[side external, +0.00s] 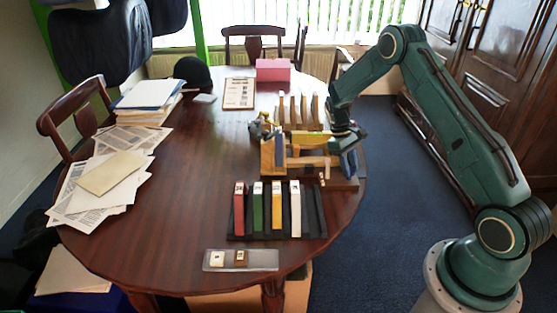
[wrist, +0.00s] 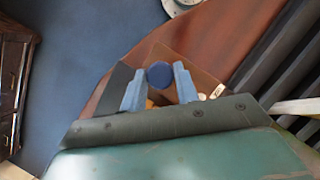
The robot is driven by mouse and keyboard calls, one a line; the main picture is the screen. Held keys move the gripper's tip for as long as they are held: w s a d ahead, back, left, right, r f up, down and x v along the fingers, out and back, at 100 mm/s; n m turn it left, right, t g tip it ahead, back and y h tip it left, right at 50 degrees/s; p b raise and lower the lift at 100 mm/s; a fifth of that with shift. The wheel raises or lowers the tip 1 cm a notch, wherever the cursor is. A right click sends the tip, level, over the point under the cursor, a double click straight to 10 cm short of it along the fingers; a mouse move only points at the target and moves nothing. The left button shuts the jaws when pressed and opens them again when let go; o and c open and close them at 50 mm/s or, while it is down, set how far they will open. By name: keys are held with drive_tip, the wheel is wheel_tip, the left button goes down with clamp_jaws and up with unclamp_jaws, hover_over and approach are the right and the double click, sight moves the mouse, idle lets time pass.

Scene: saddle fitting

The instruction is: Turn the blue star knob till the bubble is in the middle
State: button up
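The blue knob (wrist: 159,74) shows in the wrist view as a dark blue disc; its star shape cannot be made out. My gripper (wrist: 161,77) has its two light blue fingers on either side of the knob, very close to its edges. I cannot tell whether they press on it. In the side view my gripper (side external: 347,148) is low at the right end of the wooden fixture (side external: 308,163), and the knob cannot be made out there. I cannot see a bubble or its vial in either view.
A dark rack (side external: 312,222) with red, green, yellow and white upright pieces stands in front of the fixture. Several wooden uprights (side external: 299,110) stand behind it. A clear tray (side external: 213,262) with two small tiles lies at the table's front. Papers (side external: 112,180) cover the left side.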

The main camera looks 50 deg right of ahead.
drive_tip(key=shift+m+y, duration=0.3)
drive_tip(key=shift+m, duration=0.4)
drive_tip(key=o, duration=0.9)
drive_tip(key=shift+o, duration=0.2)
drive_tip(key=shift+r, duration=0.1)
drive_tip(key=v, duration=1.3)
drive_tip(key=shift+w+r, duration=0.15)
drive_tip(key=shift+r, duration=0.1)
